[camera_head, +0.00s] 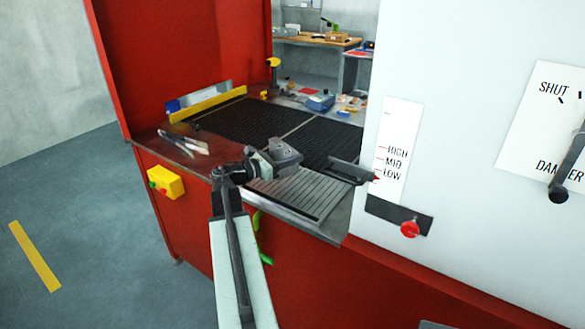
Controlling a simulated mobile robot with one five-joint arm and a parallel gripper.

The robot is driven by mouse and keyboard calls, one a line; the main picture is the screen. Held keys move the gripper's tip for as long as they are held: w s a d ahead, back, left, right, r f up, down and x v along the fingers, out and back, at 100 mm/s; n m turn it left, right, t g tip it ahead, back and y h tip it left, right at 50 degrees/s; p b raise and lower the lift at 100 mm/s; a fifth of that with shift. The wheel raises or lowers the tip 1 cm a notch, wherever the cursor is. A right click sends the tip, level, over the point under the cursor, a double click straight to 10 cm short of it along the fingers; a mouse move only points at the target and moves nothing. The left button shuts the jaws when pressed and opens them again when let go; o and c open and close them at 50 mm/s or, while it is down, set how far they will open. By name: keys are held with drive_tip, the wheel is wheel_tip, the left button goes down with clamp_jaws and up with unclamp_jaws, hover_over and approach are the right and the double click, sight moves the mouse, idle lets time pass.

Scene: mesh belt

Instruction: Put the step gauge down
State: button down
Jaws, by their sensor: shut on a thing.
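My gripper (268,161) is at the end of my arm, above the far left of a ribbed grey plate at the front of the machine bed. It is shut on a small grey block (287,151), which I take to be the step gauge. The block is seen from behind and partly hidden by my wrist, so its steps do not show. I cannot tell whether its underside touches the surface below.
The ribbed plate (300,196) is bare in front. Black mesh belt (225,118) lies behind. Metal tools (185,142) lie on the left ledge, above a yellow switch box (166,182). A dark handle (345,171) juts out at right, beside the HIGH/MID/LOW scale (396,140).

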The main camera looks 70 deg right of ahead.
drive_tip(key=shift+s+d, duration=0.25)
drive_tip(key=shift+d, duration=0.3)
drive_tip(key=f+b, duration=0.4)
drive_tip(key=shift+s+d, duration=0.1)
drive_tip(key=shift+d, duration=0.1)
drive_tip(key=shift+r, duration=0.2)
drive_tip(key=shift+f, duration=0.15)
drive_tip(key=c, duration=0.9)
unclamp_jaws()
drive_tip(key=shift+r+p, duration=0.3)
drive_tip(key=shift+p, duration=0.05)
drive_tip(key=v, duration=1.2)
drive_tip(key=shift+f, duration=0.15)
